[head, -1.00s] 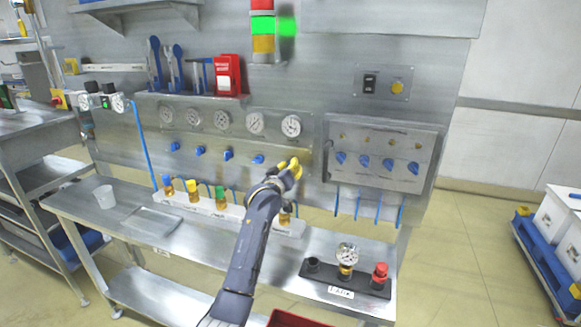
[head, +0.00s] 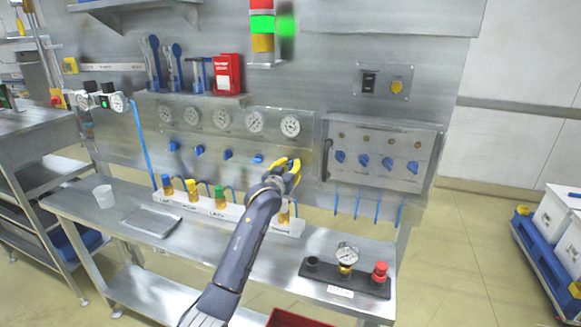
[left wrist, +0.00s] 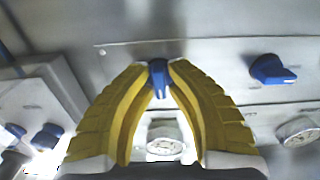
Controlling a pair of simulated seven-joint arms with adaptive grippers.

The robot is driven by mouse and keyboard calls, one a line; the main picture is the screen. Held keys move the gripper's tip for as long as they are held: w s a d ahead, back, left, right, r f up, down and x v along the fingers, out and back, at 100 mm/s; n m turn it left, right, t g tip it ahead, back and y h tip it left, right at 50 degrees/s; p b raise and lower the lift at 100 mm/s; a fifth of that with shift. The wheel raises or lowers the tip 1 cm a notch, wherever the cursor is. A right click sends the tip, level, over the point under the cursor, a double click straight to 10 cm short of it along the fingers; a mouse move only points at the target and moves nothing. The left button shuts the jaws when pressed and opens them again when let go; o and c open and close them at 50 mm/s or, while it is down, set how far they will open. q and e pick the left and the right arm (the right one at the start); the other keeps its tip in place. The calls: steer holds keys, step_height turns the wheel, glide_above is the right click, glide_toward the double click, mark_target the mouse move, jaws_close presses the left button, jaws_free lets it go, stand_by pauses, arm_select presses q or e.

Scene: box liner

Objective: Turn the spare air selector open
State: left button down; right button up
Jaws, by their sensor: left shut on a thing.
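My left gripper (head: 291,168), with yellow fingers, is at the right end of the row of blue selector knobs under the gauges. In the left wrist view its fingers (left wrist: 158,72) are shut on a blue selector knob (left wrist: 158,84). In that view the knob's narrow handle points down toward a round gauge (left wrist: 165,138). The neighbouring blue knob (left wrist: 272,70) has its handle lying more sideways. In the head view the held knob is hidden by the gripper. Other blue knobs in the row, such as this one (head: 258,159), are in plain sight. My right gripper is not in view.
A panel box (head: 385,155) with several blue knobs and a black handle stands right of the gripper. Below are a white rack (head: 235,213) of colour-capped fittings and a dark holder (head: 345,282) with a gauge and red-topped part. The bench's left part is mostly free.

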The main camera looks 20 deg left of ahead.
arm_select(q)
steer(key=shift+r+m, duration=0.3)
steer(key=shift+r, duration=0.2)
steer(key=c, duration=1.5)
jaws_free()
steer(key=shift+f, duration=0.2)
steer(key=shift+s+f, duration=0.1)
steer(key=s, duration=1.1)
steer(key=shift+s+a, duration=0.35)
steer(key=shift+s, duration=0.05)
